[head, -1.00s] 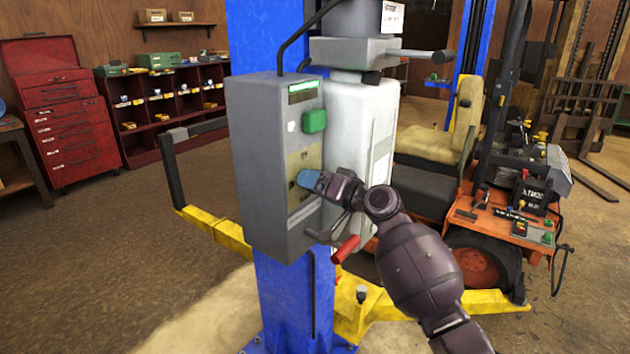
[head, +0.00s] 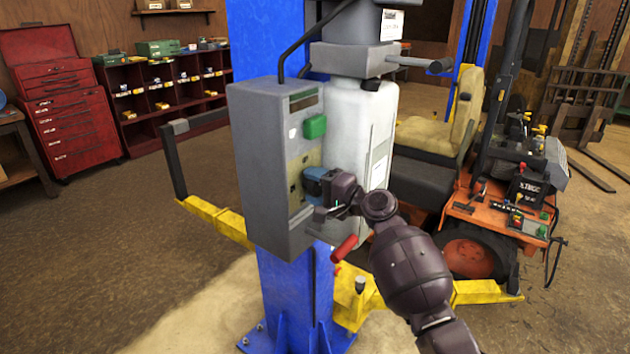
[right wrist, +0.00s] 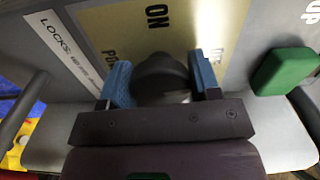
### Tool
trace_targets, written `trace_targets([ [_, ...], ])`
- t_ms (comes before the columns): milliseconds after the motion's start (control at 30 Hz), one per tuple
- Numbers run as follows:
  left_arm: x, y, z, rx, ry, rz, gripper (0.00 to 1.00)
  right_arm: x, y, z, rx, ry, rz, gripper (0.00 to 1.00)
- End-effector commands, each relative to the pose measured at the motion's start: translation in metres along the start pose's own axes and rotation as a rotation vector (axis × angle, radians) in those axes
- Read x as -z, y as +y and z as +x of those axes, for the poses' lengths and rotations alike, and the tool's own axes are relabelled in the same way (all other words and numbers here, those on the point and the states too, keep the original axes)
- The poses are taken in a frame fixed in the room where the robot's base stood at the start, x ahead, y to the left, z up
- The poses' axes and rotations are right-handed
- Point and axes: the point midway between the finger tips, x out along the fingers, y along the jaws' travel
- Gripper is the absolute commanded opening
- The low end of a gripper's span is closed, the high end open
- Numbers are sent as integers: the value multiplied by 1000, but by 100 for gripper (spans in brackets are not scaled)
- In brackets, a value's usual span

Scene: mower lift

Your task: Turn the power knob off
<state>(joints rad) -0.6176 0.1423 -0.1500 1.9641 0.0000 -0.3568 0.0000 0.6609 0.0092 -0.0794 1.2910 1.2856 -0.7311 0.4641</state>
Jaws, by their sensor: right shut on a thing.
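The power knob (right wrist: 160,75) is a dark round knob on a tan label plate (right wrist: 95,30) marked "ON" in the right wrist view. In the head view the plate (head: 294,176) is on the front of the grey control box (head: 262,165), and the gripper hides the knob. My right gripper (head: 318,186) is at the plate, its blue finger pads on both sides of the knob, shut on it. It also shows in the right wrist view (right wrist: 160,84). The small display (head: 303,96) on top of the box is dark. My left gripper is not in view.
A green button (head: 315,127) sits above the knob. A red-handled lever (head: 345,248) sticks out below my right gripper. The box is on a blue lift post (head: 290,290) with yellow arms (head: 215,217). An orange mower (head: 480,225) stands at right. Open floor lies left.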

Motion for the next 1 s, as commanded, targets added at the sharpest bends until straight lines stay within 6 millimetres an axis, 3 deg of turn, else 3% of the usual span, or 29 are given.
trace_targets([
  [700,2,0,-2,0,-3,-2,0,0,1,0,-1,1,77,34],
  [733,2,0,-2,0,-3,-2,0,0,1,0,0,1,77,60],
  [800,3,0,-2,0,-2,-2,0,0,1,0,0,1,76,71],
  [867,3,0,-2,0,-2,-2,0,0,1,0,0,1,76,80],
  [1000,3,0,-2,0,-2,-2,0,0,0,0,0,1,75,80],
])
